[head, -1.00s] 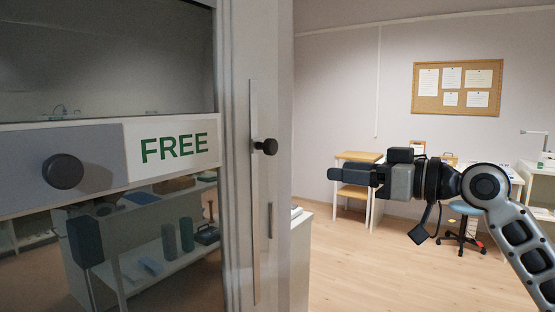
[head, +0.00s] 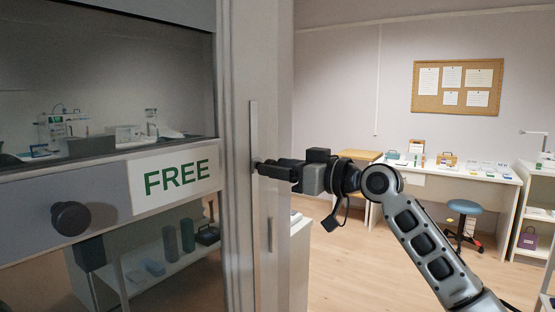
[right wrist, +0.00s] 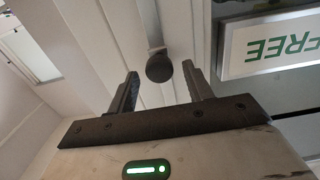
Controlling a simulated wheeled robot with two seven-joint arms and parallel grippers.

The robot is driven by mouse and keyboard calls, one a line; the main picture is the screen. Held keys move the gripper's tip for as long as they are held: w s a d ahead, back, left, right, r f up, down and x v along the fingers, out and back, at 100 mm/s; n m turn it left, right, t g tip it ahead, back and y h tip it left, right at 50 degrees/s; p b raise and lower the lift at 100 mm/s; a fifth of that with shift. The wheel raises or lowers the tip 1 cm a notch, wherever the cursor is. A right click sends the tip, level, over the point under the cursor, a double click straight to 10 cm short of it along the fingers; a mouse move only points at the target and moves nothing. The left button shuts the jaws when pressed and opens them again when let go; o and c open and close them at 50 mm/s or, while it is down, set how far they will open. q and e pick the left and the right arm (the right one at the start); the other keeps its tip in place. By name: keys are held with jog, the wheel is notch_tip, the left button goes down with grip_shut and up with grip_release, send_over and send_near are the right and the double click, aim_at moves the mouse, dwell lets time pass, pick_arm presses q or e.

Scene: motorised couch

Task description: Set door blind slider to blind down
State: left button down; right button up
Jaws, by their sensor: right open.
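A pale vertical slider track (head: 255,220) runs down the grey door frame. Its round black knob sits in the upper part of the track; in the head view my gripper mostly covers it, and in the right wrist view the knob (right wrist: 159,67) shows clearly. My right gripper (head: 263,167) reaches in from the right at knob height. In the right wrist view its open fingers (right wrist: 160,72) stand either side of the knob, without visible contact; the exact depth is unclear. The window beside the track is clear, with no blind visible over it. My left gripper is not in view.
A sign bar with FREE (head: 176,179) and another black knob (head: 71,218) crosses the door at left. A white desk (head: 450,185), a blue stool (head: 463,207) and a corkboard (head: 457,87) are behind. The floor at right is clear.

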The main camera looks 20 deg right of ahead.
aim_at(256, 300)
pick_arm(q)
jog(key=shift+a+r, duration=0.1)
pick_arm(e)
jog(key=shift+w+a, duration=0.35)
jog(key=shift+w, duration=0.05)
